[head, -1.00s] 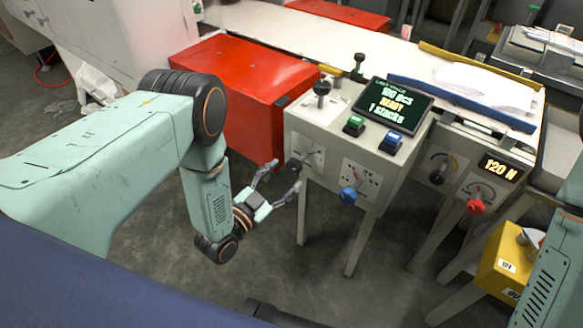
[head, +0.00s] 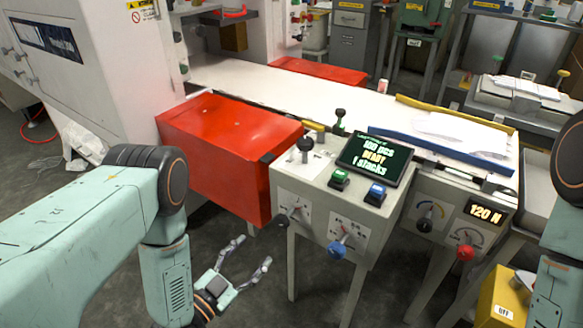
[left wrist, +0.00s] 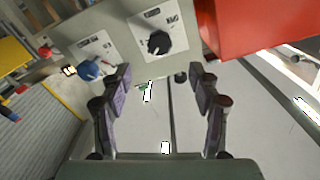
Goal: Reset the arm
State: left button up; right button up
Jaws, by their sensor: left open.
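My left arm comes in from the left in the head view. Its gripper (head: 241,268) is open and empty, low in front of the control panel (head: 318,205) and apart from it. In the left wrist view the two fingers of the left gripper (left wrist: 160,105) are spread, with nothing between them. Beyond them are the panel's black knob (left wrist: 158,43) and blue knob (left wrist: 90,70). Part of my right arm shows at the right edge of the head view; its gripper is out of view.
A red box-shaped cover (head: 225,140) stands left of the panel, beside a long white table (head: 290,98). A screen (head: 375,158) reads 100 pcs, READY, 1 stacks. A display (head: 486,211) reads 120 N. A yellow box (head: 500,300) is low at the right. Grey floor is open below the panel.

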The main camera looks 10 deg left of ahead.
pick_arm(q)
jog(key=s+a+f+n+g+y, duration=0.1)
jog(key=s+f+n+g+y, duration=0.35)
jog(key=s+f+g, duration=0.6)
jog(key=s+r+n+g+y, duration=0.1)
jog(key=s+r+n+g, duration=0.1)
jog(key=s, duration=0.6)
jog(key=s+a+r+n+g, duration=0.1)
jog(key=s+g, duration=0.3)
jog(key=s, duration=0.4)
jog(key=shift+s+a+r+n+y, duration=0.25)
jog(key=shift+r+n+y, duration=0.1)
jog(key=shift+r, duration=0.35)
jog(key=shift+d+g, duration=0.1)
jog(key=shift+g, duration=0.15)
